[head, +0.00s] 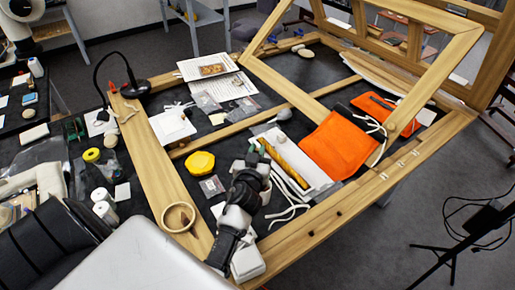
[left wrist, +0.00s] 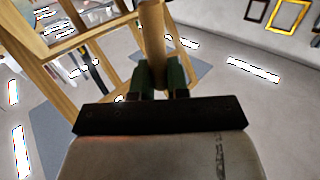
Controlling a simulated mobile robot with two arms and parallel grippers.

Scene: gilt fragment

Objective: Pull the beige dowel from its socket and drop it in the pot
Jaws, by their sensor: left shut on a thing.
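My left gripper (left wrist: 158,78) is shut on the beige dowel (left wrist: 152,35), which stands between its green fingertips and runs out of the top of the left wrist view. Its far end and its socket are not visible there. In the head view the left gripper (head: 261,152) is over the middle of the wooden frame, and I cannot make out the dowel clearly. A round, open-topped wooden pot (head: 166,222) sits on the left beam of the frame, to the lower left of the gripper. My right gripper is not in view.
An orange pouch (head: 335,147) and a golden rod (head: 287,166) lie right of the gripper. A yellow lump (head: 200,162) lies left of it. A black lamp (head: 135,88) and papers (head: 208,67) are farther back. Rolls and small items clutter the left side.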

